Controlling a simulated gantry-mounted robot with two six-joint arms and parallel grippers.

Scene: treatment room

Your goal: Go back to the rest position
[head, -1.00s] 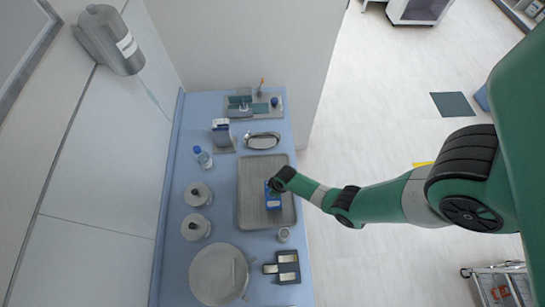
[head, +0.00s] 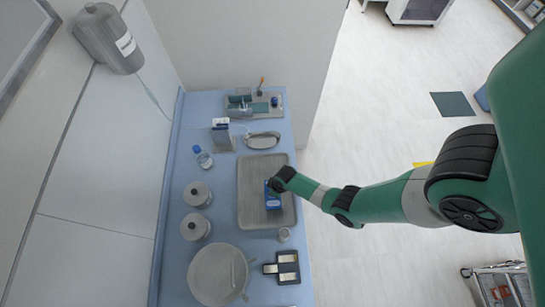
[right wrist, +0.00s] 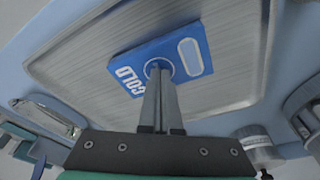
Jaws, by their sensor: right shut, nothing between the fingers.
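My right gripper (right wrist: 158,74) is shut with nothing between its fingers. In the right wrist view its tips overlap the blue and white cold pack (right wrist: 196,62), marked "COLD"; I cannot tell whether they touch it. The pack lies flat on the grey metal tray (right wrist: 85,70). In the head view my right arm reaches in from the right, and its wrist hides part of the pack (head: 273,203) on the tray (head: 254,173). My left gripper is not in view.
Open floor (head: 380,110) lies right of the counter.

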